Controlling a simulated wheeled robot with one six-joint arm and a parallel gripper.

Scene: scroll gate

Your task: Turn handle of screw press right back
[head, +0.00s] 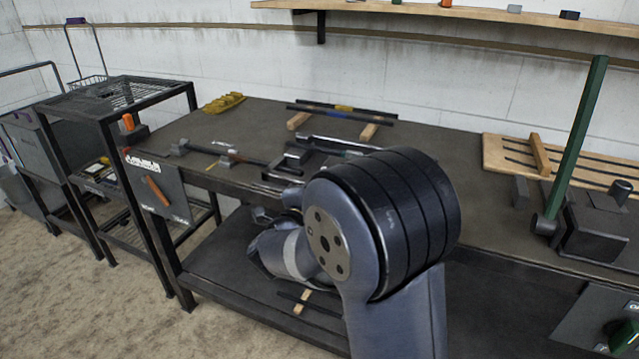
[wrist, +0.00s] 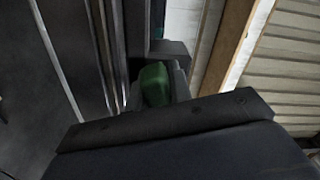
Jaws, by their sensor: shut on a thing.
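In the wrist view, my gripper (wrist: 155,92) is shut on a green grip piece (wrist: 155,82), which I take to be the handle of the screw press. Dark metal parts (wrist: 165,48) stand right beyond the grip. In the head view, my own arm covers the middle of the bench, and I cannot make out the gripper's jaws or their hold. A small bit of green shows just above my arm's joint. The rest of the press is hidden or cannot be told apart.
The dark workbench (head: 215,140) carries black bars on wooden blocks (head: 340,111) and a yellow piece (head: 224,103) at the back. A tall green lever (head: 577,135) rises from a dark block at the right. A wire rack (head: 105,95) stands left. The floor at left is clear.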

